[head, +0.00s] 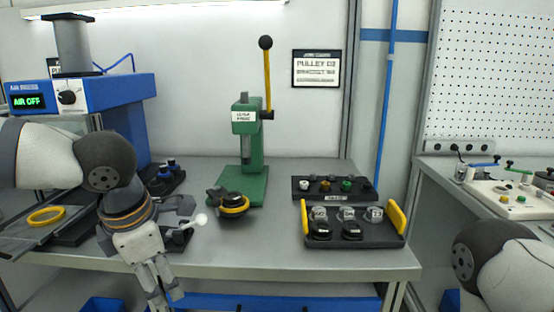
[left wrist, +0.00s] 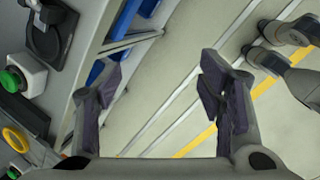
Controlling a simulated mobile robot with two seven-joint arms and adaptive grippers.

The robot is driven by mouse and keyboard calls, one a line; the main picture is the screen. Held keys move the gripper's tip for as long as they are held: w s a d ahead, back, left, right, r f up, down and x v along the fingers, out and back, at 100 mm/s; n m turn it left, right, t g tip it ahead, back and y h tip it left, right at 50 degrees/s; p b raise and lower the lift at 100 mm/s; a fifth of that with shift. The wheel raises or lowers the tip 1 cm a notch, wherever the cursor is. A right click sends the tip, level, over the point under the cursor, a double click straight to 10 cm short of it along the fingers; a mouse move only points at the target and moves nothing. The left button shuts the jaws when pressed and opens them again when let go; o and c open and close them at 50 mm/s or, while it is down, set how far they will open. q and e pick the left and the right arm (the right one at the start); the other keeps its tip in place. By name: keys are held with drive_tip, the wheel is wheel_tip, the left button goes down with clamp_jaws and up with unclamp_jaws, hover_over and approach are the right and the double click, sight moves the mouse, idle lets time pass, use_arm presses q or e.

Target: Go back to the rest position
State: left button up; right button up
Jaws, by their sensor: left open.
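My left gripper (head: 165,297) hangs fingers-down at the front edge of the workbench (head: 270,262), on the left side of the head view. In the left wrist view my left gripper (left wrist: 166,95) is open, its two dark fingers wide apart with nothing between them. Behind the fingers are the floor and the bench's side. My right arm shows only as a link at the lower right of the head view, and my right gripper is out of frame.
A green press (head: 247,150) stands mid-bench with a black and yellow part (head: 234,206) at its base. A dark tray with yellow handles (head: 352,237) lies to the right. A blue machine (head: 120,95) and a yellow ring (head: 46,216) are left. A second bench (head: 425,190) stands right.

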use_arm(q)
drive_tip(key=s+a+f+m+y, duration=0.1)
drive_tip(key=s+f+m, duration=0.1)
drive_tip(key=f+m, duration=0.35)
drive_tip(key=s+a+f+m+y, duration=0.1)
drive_tip(key=s+f+m, duration=0.1)
drive_tip(key=f, duration=0.7)
drive_tip(key=s+a+f+m+y, duration=0.1)
drive_tip(key=s+f+m, duration=0.1)
drive_tip(key=f+m, duration=0.35)
drive_tip(key=s+f+m+g+h, duration=0.1)
drive_tip(key=s+f+m, duration=0.2)
drive_tip(key=s, duration=0.5)
drive_tip(key=s+f+m+g+h, duration=0.1)
drive_tip(key=s+f+m+g, duration=0.1)
drive_tip(key=s, duration=0.7)
drive_tip(key=s+f+m+g+h, duration=0.1)
drive_tip(key=s+f+m+g, duration=0.1)
drive_tip(key=s+f+m, duration=0.3)
drive_tip(key=s+m, duration=0.1)
drive_tip(key=s, duration=0.2)
drive_tip(key=shift+s, duration=0.2)
